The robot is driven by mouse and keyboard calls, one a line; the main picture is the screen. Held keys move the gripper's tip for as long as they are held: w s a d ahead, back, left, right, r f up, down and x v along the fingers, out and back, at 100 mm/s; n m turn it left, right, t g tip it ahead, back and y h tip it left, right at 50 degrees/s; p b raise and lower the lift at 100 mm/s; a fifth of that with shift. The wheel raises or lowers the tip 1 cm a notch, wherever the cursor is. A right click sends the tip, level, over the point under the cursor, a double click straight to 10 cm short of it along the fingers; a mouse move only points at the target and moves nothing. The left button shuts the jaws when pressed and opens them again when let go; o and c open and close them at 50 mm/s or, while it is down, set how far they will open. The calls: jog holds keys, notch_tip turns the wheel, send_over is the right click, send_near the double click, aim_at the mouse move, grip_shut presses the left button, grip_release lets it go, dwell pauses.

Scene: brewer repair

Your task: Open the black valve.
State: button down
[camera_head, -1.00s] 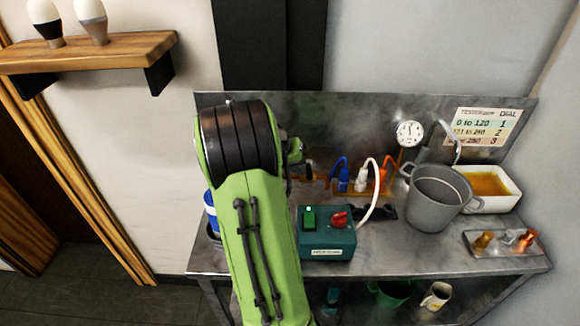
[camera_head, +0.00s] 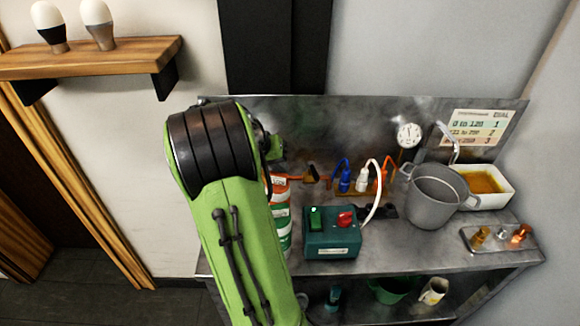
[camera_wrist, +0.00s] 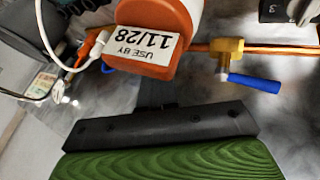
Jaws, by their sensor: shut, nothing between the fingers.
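A small dark handle on a brass-coloured body, which looks like the black valve (camera_head: 312,174), sits on the pipe along the back of the metal bench in the head view. It is small and hard to make out there. I cannot pick out a black handle for certain in the wrist view, where a brass valve with a blue handle (camera_wrist: 255,82) shows on a copper pipe. My gripper (camera_wrist: 165,140), black with a ridged green pad, is shut and empty, apart from that blue handle. My arm hides most of the gripper in the head view.
An orange, white and green container (camera_head: 281,222) stands beside my arm; its "USE BY 11/28" label (camera_wrist: 146,48) is close in the wrist view. A teal switch box (camera_head: 331,240), grey pot (camera_head: 434,200) and white tray (camera_head: 503,200) stand on the bench (camera_head: 400,252).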

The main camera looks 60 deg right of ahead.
jog(key=a+r, duration=0.1)
jog(key=r, duration=0.1)
jog(key=a+r+p, duration=0.1)
jog(key=r, duration=0.2)
jog(key=shift+s+a+r+p, duration=0.1)
jog(key=shift+a+r+p, duration=0.2)
jog(key=shift+a+r, duration=0.2)
jog(key=shift+a, duration=0.1)
jog(key=shift+d, duration=0.1)
jog(key=n+p, duration=0.2)
jog(key=shift+d+r+n, duration=0.3)
jog(key=shift+d, duration=0.05)
jog(key=d+n+y+p, duration=0.1)
jog(key=n+p, duration=0.2)
jog(key=n, duration=0.3)
jog(key=d+n+g+y+p, duration=0.1)
jog(key=d+n+p, duration=0.1)
jog(key=n, duration=0.4)
jog(key=d+n+y+p, duration=0.1)
jog(key=n+p, duration=0.4)
jog(key=n, duration=0.1)
jog(key=shift+s+d+f, duration=0.3)
jog(key=shift+s, duration=0.1)
